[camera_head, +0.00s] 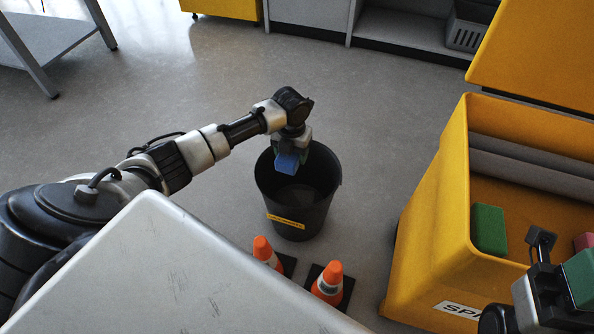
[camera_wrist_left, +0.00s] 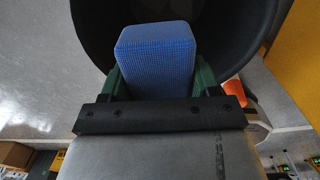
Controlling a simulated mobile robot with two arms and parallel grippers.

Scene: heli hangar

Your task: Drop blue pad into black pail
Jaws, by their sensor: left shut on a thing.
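The blue pad (camera_head: 286,164) is a small textured block. My left gripper (camera_head: 293,150) is shut on it and holds it over the open mouth of the black pail (camera_head: 300,216). In the left wrist view the blue pad (camera_wrist_left: 157,60) sits between the green fingers, with the dark inside of the pail (camera_wrist_left: 235,35) behind it. The pail stands upright on the floor and has a yellow label. My right gripper (camera_head: 560,290) is partly in view at the lower right, over the yellow bin; its jaw opening is not clear.
The open yellow bin (camera_head: 428,232) at the right holds a green pad (camera_head: 488,228) and a reddish item (camera_head: 583,242). Two orange cones (camera_head: 265,252) (camera_head: 328,283) stand in front of the pail. A pale table top (camera_head: 170,275) fills the lower left. The floor behind the pail is clear.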

